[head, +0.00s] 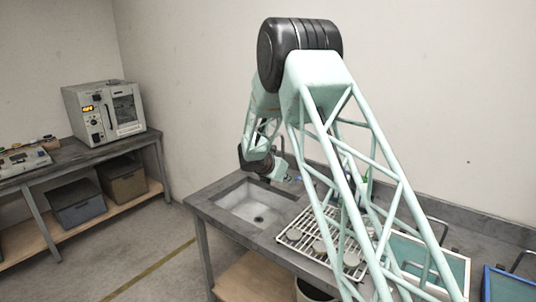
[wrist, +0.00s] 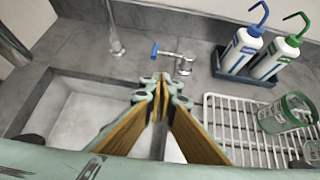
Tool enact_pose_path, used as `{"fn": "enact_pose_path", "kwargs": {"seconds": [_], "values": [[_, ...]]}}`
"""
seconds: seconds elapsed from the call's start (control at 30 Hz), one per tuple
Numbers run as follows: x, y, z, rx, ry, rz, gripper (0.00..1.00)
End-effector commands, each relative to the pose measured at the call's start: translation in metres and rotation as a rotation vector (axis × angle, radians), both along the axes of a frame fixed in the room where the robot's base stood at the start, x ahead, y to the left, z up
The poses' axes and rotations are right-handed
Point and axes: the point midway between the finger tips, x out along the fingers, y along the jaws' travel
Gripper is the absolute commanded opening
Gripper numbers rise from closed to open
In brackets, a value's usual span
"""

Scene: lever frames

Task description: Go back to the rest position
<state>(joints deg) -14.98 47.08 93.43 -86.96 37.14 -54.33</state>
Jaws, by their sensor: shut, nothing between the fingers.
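My gripper (wrist: 160,85) is shut with nothing between its fingers. In the wrist view its fingertips meet above the back edge of the sink (wrist: 75,118), just in front of the tap (wrist: 172,60) with the blue lever. In the head view my arm arches over the bench and its end hangs by the back of the sink (head: 243,213); the fingers are too small to make out there.
A white wire rack (wrist: 232,115) with a green-marked glass beaker (wrist: 287,113) lies right of the sink. Behind it, blue-topped (wrist: 243,47) and green-topped (wrist: 283,57) wash bottles stand in a holder. A boxy instrument (head: 104,112) stands on the left bench.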

Motion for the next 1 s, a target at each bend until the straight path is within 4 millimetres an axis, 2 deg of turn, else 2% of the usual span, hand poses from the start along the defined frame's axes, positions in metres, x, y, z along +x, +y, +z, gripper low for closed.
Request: {"fn": "enact_pose_path", "kwargs": {"seconds": [0.17, 0.37, 1.0], "values": [[-0.012, -0.011, 0.022, 0.034, -0.02, -0.052, 0.0], [-0.037, -0.031, 0.057, 0.097, -0.052, -0.145, 0.0], [-0.142, -0.088, 0.161, 0.328, -0.169, -0.48, 0.0]]}}
